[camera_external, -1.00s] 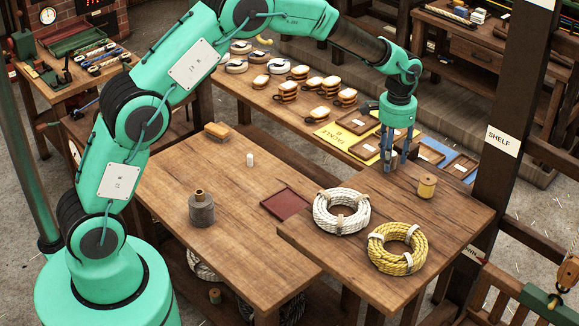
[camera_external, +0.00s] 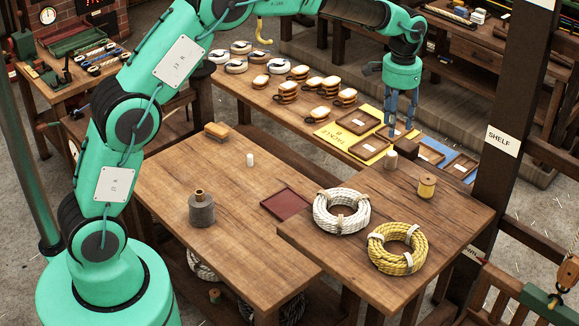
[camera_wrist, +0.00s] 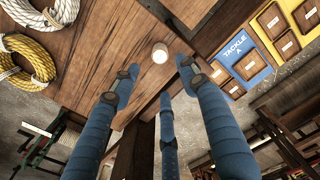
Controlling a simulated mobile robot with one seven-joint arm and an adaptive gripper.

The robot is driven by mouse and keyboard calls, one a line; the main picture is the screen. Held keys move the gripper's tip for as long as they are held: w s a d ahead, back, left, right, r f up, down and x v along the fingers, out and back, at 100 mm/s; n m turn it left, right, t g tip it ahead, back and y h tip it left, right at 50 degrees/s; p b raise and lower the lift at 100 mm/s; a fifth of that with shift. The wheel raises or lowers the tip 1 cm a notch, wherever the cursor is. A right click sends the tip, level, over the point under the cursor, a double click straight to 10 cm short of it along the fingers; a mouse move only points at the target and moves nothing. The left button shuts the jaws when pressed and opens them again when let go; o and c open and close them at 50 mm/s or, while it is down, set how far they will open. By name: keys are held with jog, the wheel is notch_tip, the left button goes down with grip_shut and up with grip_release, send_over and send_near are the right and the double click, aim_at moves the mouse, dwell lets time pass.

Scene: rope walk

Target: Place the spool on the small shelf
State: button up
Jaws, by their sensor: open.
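My gripper (camera_external: 403,130) is above and slightly behind this spool in the external view. In the wrist view my gripper (camera_wrist: 160,76) has its three blue fingers spread and empty.
A white rope coil (camera_external: 341,212) and a yellow rope coil (camera_external: 397,248) lie on the board. A SHELF sign (camera_external: 503,141) hangs on the post at right.

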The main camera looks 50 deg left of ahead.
dwell(0.6)
jog(key=s+a+r+t, duration=0.1)
jog(key=s+a+r, duration=0.5)
jog(key=s+r, duration=0.4)
jog(key=s+a+r+t, duration=0.2)
jog(key=s+a+r, duration=0.3)
jog(key=s+r, duration=0.5)
jog(key=s+a+f+t, duration=0.1)
jog(key=s+a, duration=0.1)
jog(key=s, duration=0.8)
jog(key=s+a+f+n, duration=0.1)
jog(key=s+a+f, duration=0.1)
jog(key=s, duration=0.8)
jog(key=s+a+f+t, duration=0.1)
jog(key=s+a, duration=0.1)
jog(key=s, duration=0.8)
jog(key=shift+a+f+n+t, duration=0.3)
jog(key=shift+a+f+n, duration=0.05)
jog(key=shift+a+n, duration=0.05)
jog(key=shift+s+f, duration=0.1)
notch_tip(320, 180, down, 14)
jog(key=b, duration=1.4)
